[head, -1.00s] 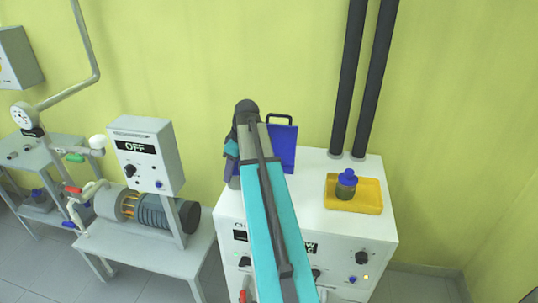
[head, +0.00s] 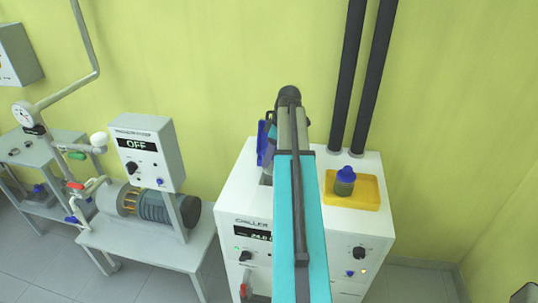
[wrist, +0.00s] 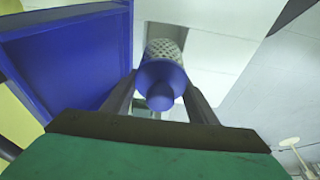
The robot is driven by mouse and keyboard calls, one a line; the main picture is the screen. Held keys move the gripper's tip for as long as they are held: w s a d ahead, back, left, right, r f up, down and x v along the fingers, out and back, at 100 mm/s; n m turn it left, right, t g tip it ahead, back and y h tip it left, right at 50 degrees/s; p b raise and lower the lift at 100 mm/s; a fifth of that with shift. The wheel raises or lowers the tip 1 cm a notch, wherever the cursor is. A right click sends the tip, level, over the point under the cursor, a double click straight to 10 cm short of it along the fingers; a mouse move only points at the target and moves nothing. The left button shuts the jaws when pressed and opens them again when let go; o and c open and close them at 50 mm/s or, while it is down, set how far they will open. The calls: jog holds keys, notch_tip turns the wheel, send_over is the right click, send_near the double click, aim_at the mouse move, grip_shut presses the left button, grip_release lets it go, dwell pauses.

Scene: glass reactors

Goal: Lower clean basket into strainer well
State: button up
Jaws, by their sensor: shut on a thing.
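The clean basket shows in the wrist view with a pale mesh body (wrist: 165,48) and a blue cap (wrist: 162,84). My gripper (wrist: 160,92) is shut on its cap end, one finger on each side. The arm hides the gripper and basket in the head view. A blue raised lid (head: 265,143) stands at the back of the white chiller top, left of my arm; it fills the upper left of the wrist view (wrist: 70,60). A grey opening (head: 266,179), perhaps the strainer well, shows partly in front of the lid. I cannot see the basket inside it.
A yellow tray (head: 370,201) on the chiller's right holds a dark, blue-capped basket (head: 345,181). Two black pipes (head: 361,90) rise behind it. A control box (head: 147,153) and pump (head: 150,206) stand on a bench to the left.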

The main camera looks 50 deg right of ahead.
aim_at(269, 171)
jog(key=shift+f, duration=0.2)
jog(key=shift+f+b, duration=1)
jog(key=shift+f, duration=0.55)
jog(key=shift+f+b, duration=1.15)
jog(key=shift+f, duration=1.3)
